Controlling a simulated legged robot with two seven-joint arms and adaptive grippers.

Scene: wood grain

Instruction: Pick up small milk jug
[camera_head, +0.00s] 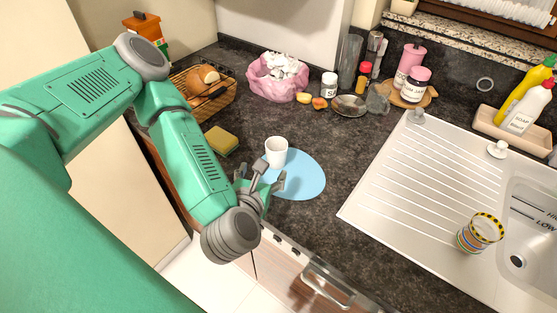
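A small white jug (277,152) stands upright on a round light-blue mat (309,178) on the dark countertop. I see no handle or spout on it clearly. My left gripper (260,172) is just in front of the jug, over the left part of the mat. Its fingers are spread apart and look empty, with the jug beyond the fingertips. Whether a finger touches the jug I cannot tell. My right gripper is not in view.
A yellow-green sponge (221,140) lies left of the jug. A bread basket (215,92), pink bag (277,80) and several jars stand behind. The metal sink (400,190) with a striped glass (480,233) is at right. The counter right of the mat is clear.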

